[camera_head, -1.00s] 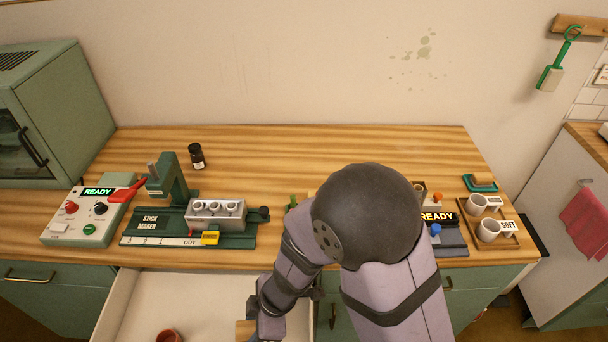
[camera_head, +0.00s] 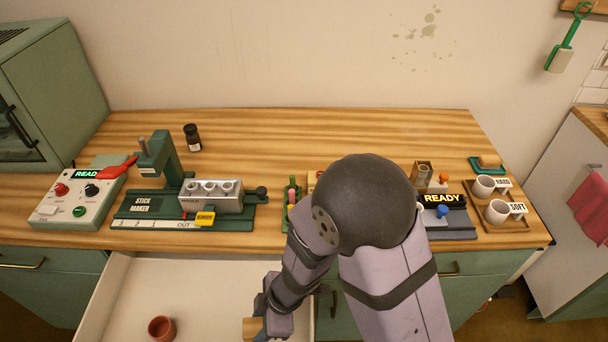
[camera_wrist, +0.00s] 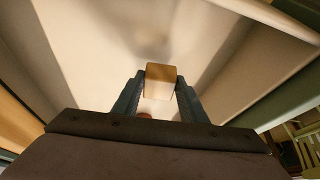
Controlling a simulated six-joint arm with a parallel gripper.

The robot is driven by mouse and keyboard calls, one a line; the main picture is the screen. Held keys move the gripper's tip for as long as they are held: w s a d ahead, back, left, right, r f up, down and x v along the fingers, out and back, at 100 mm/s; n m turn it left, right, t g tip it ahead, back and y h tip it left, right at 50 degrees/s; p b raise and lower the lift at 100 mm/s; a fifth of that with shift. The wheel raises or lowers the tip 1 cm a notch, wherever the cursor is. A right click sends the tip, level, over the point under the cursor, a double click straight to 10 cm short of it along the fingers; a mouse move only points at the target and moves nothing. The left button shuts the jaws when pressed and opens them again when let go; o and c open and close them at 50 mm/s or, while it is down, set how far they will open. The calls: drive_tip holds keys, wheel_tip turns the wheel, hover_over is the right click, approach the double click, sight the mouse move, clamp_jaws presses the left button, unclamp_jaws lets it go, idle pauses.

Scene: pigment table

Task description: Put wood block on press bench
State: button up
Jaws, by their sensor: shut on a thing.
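The wood block (camera_head: 253,327) is a small light-brown block at the end of my gripper (camera_head: 266,318), over the open drawer (camera_head: 200,290) at the front of the counter. In the wrist view the wood block (camera_wrist: 161,77) sits between the two fingertips of my gripper (camera_wrist: 160,92), which is shut on it. The pale drawer floor shows beyond it. I cannot tell how high the block is above the floor. My arm covers part of the counter's middle right. I cannot tell which piece there is the press bench.
A reddish-brown cup (camera_head: 161,328) stands in the drawer, left of the gripper. The green stick maker (camera_head: 145,205), a control box (camera_head: 75,198), a dark bottle (camera_head: 192,137) and a tray with two white cups (camera_head: 505,228) stand on the counter. The counter's back is mostly clear.

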drive_tip(key=shift+p+v, duration=0.55)
drive_tip(key=shift+v, duration=0.75)
drive_tip(key=shift+s, duration=0.15)
idle(1.6)
drive_tip(key=shift+s+d+r+p, duration=0.1)
drive_tip(key=shift+s+r+p, duration=0.15)
drive_tip(key=shift+s+p, duration=0.35)
drive_tip(key=shift+s, duration=0.15)
idle(4.2)
